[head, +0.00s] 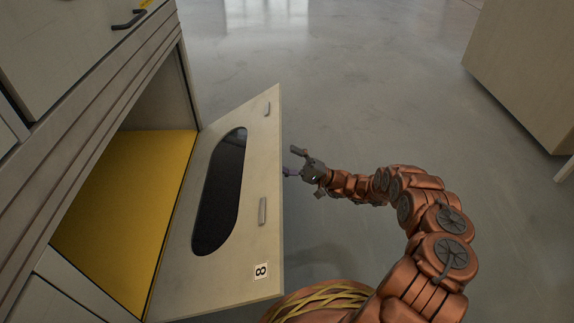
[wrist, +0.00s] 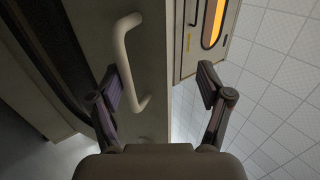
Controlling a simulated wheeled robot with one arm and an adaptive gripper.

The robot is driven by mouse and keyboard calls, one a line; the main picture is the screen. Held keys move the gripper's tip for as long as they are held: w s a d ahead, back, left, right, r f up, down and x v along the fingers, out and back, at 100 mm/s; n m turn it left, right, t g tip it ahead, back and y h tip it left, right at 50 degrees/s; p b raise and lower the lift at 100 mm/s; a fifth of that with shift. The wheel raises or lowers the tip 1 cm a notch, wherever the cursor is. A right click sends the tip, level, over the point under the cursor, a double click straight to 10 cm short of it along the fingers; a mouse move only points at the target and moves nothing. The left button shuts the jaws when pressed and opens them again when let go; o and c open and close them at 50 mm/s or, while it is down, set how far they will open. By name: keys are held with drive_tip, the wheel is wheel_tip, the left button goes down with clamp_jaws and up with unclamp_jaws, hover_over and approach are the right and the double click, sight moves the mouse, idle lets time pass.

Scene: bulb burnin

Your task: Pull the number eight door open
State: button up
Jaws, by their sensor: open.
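The number eight door (head: 180,270) is a pale panel with a dark oval window and an "8" label (head: 261,270). It stands swung out from the cabinet, with the compartment behind it open to view. A pale bar handle (head: 263,211) is on its face. My gripper (head: 292,162) is open and empty just beyond the door's right edge in the head view. In the wrist view a pale curved handle (wrist: 128,65) shows between the spread fingers, nearer the left one. I cannot tell whether the finger touches it.
The compartment has a yellow floor (head: 120,190). A drawer with a dark handle (head: 128,21) is at the upper left. Another pale cabinet (head: 525,75) stands at the upper right. Open grey floor (head: 350,70) lies between them.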

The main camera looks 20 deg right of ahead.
drive_tip(key=shift+o, duration=0.8)
drive_tip(key=shift+d+r, duration=0.45)
drive_tip(key=shift+d, duration=0.25)
drive_tip(key=shift+a, duration=0.2)
drive_tip(key=shift+c, duration=0.2)
drive_tip(key=shift+f, duration=0.15)
drive_tip(key=shift+c, duration=0.5)
drive_tip(key=shift+s+d+f+p, duration=0.15)
drive_tip(key=shift+d+f+p, duration=0.35)
drive_tip(key=shift+f, duration=0.3)
drive_tip(key=shift+c, duration=0.9)
drive_tip(key=shift+s+d+f, duration=0.1)
drive_tip(key=shift+d+f, duration=0.05)
drive_tip(key=shift+f, duration=0.35)
drive_tip(key=shift+s+d+f, duration=0.1)
drive_tip(key=shift+d+f, duration=0.05)
drive_tip(key=shift+f, duration=0.35)
drive_tip(key=shift+c, duration=0.6)
drive_tip(key=shift+s+d+f+b, duration=0.1)
drive_tip(key=shift+f+b, duration=0.05)
drive_tip(key=shift+f, duration=0.65)
drive_tip(key=shift+s+d+f+b, duration=0.1)
drive_tip(key=shift+d+f+b, duration=0.05)
drive_tip(key=shift+f, duration=0.7)
drive_tip(key=shift+s+d+f+b, duration=0.1)
drive_tip(key=shift+f+b, duration=0.05)
drive_tip(key=shift+f, duration=0.65)
drive_tip(key=shift+c, duration=0.4)
